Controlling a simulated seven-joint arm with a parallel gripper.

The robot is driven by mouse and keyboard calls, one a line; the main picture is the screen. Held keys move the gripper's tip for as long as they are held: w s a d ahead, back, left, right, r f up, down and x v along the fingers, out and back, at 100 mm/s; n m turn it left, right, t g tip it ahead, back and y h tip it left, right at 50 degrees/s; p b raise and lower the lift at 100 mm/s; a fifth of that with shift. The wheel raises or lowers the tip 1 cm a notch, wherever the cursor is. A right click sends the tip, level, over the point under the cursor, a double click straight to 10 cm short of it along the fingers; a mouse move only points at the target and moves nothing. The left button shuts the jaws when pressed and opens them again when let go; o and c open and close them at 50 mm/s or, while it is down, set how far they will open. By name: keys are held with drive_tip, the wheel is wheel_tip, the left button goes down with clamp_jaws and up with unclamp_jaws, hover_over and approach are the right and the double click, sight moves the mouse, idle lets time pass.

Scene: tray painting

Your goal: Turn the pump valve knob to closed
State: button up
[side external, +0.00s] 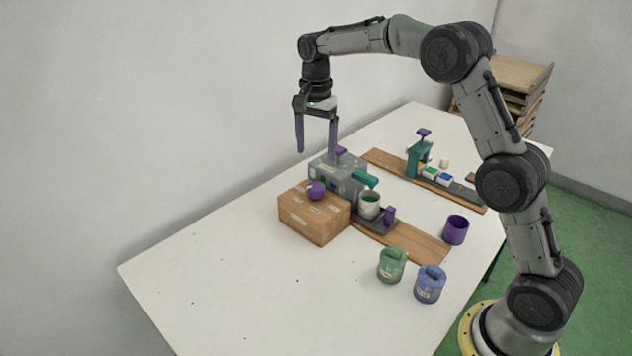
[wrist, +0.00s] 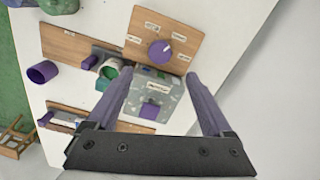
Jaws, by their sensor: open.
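The purple round knob (side external: 316,190) sits on top of a wooden box (side external: 313,217). In the wrist view the knob (wrist: 158,52) has a white mark on its right side, and several small white labels lie around it on the box top (wrist: 178,33); their text is too small to read. My gripper (side external: 317,153) is open and empty, pointing down above the grey speckled machine (side external: 347,179) behind the box. In the wrist view the knob lies just beyond and between the fingertips (wrist: 158,75), apart from them.
The grey machine has a purple block (wrist: 149,110) on top and a teal spout (side external: 365,178). A whitish pot (side external: 369,205) stands under it. A purple cup (side external: 456,230), green jar (side external: 392,266) and blue jar (side external: 430,284) stand to the right. The table's left front is clear.

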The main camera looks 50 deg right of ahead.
sight(316, 185)
wheel_tip(316, 185, down, 10)
drive_tip(key=shift+f, duration=0.15)
idle(0.3)
clamp_jaws()
idle(0.4)
